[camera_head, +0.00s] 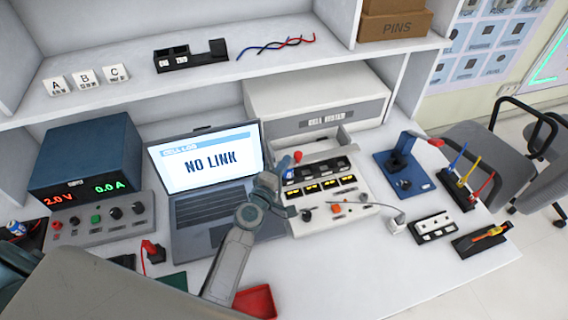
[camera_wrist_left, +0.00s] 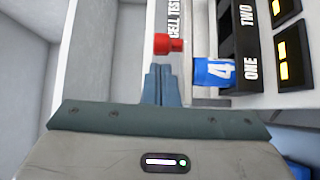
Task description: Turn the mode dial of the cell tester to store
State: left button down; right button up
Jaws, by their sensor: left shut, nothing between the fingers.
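The cell tester (camera_head: 360,215) is a white unit with a row of slots, several yellow-lit displays and a sloping control panel. A dark round knob (camera_head: 306,215) sits at the panel's left; its lettering is too small to read, so I cannot tell whether it is the mode dial. A red knob (camera_head: 297,156) stands at the tester's back left; it also shows in the wrist view (camera_wrist_left: 168,44). My left gripper (camera_head: 279,170) is shut and empty at the tester's left edge. Its fingertips (camera_wrist_left: 158,72) appear just short of the red knob. My right gripper is out of view.
A blue cell marked 4 (camera_wrist_left: 214,72) is beside slot ONE. A laptop (camera_head: 207,165) reading NO LINK is left of the tester. A blue stand (camera_head: 405,175) and a tool rack (camera_head: 458,190) are to the right.

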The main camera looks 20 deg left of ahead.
aim_at(306, 215)
jog(key=k, duration=0.25)
jog(key=k+l, duration=0.2)
jog(key=k, duration=0.25)
jog(key=k+l, duration=0.15)
jog(key=k, duration=0.35)
jog(key=k+l, duration=0.2)
jog(key=k, duration=0.25)
